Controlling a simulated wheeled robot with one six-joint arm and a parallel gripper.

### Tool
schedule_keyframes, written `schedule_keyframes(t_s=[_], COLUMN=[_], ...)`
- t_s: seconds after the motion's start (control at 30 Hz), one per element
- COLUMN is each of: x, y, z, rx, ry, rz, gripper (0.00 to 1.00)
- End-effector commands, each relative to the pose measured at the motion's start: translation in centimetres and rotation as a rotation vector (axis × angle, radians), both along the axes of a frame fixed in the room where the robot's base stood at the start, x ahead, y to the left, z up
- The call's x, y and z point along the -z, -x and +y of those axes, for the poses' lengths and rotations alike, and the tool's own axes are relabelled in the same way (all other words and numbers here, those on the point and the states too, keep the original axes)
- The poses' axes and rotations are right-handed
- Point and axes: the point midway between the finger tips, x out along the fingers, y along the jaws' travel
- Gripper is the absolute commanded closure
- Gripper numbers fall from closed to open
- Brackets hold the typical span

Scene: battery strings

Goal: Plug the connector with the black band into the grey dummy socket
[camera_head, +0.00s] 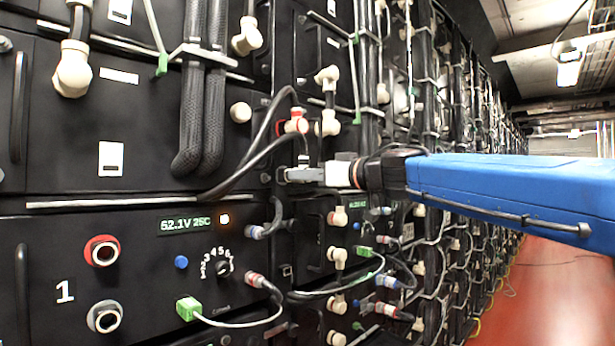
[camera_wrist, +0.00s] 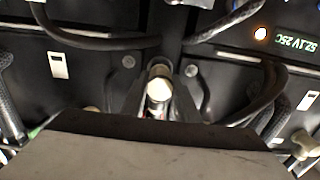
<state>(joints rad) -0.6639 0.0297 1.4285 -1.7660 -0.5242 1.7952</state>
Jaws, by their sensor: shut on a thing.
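My gripper (camera_head: 290,175) reaches in from the right in the head view, its grey fingers close to the black rack front. In the wrist view my gripper (camera_wrist: 162,98) is shut on a connector (camera_wrist: 159,82), a short cylinder with a grey side and a cream end. No black band on it can be made out. In the head view the fingers largely hide it. On module 1, a grey-ringed socket (camera_head: 105,317) is open and empty, below and left of my gripper. I cannot tell whether it is the dummy socket.
A red-ringed socket (camera_head: 102,251) sits above the grey-ringed one. A red-banded connector (camera_head: 295,124) is just above my gripper. Black cables (camera_head: 240,180) loop to its left. A green plug (camera_head: 188,309) and cable are lower down. The aisle floor (camera_head: 510,290) is free.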

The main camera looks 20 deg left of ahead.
Motion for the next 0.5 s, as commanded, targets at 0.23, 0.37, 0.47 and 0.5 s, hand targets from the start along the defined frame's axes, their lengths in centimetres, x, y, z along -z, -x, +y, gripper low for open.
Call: schedule_keyframes(t_s=[0.23, 0.37, 0.47, 0.5], x=[-0.07, -0.08, -0.07, -0.06], y=[-0.15, -0.25, -0.32, -0.35], z=[0.47, 0.70, 0.88, 0.96], rx=[0.000, -0.001, -0.001, -0.001], ry=[-0.001, -0.001, -0.001, -0.001], rz=[0.000, -0.001, -0.001, -0.001], gripper=[0.99, 0.99, 0.99, 0.99])
